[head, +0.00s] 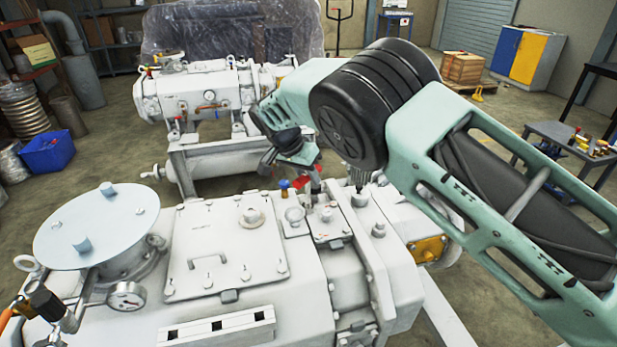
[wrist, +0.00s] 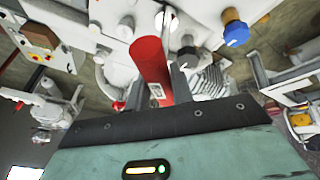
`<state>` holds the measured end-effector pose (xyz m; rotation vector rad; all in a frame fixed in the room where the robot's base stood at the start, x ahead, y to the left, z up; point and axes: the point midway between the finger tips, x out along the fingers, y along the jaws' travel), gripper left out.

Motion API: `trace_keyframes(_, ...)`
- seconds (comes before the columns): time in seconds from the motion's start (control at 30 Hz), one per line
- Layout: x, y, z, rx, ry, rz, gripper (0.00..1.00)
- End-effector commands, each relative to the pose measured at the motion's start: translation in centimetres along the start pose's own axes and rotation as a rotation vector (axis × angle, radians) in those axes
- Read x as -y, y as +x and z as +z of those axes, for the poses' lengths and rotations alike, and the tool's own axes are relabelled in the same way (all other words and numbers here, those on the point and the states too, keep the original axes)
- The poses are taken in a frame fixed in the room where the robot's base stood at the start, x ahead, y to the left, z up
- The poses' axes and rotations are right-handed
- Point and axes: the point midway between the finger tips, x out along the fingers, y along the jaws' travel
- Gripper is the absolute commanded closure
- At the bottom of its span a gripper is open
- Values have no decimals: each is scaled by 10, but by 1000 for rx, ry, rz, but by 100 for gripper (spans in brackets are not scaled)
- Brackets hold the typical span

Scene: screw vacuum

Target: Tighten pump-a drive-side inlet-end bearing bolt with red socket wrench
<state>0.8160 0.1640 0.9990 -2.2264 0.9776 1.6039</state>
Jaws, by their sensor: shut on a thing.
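My gripper (head: 298,170) hangs over the far right part of the near white pump (head: 240,225). It is shut on the red socket wrench (wrist: 150,62), whose red handle fills the middle of the wrist view. In the head view only small red bits of the wrench show beneath my gripper. A small plate with bolts (head: 328,222) lies just below it on the pump. The wrench's socket end is not clear, so I cannot tell whether it touches a bolt. I cannot pick out the named bearing bolt for sure.
A blue-capped fitting (wrist: 235,30) stands close by in the wrist view. A second white pump (head: 210,95) stands behind. A round light-blue cover (head: 96,225) and a gauge (head: 127,296) are at left. A tool table (head: 575,140) is at right.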

Motion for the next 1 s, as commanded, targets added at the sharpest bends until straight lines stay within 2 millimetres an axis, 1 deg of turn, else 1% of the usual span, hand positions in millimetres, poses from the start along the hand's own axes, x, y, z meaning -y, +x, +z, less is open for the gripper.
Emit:
trace_keyframes(0.03,-1,6,3,2,-12,2,100)
trace_keyframes(0.47,-1,4,1,-3,-26,-4,100)
trace_keyframes(0.57,-2,1,0,-4,-26,-4,100)
trace_keyframes(1.0,-6,-26,-12,-7,-25,-9,100)
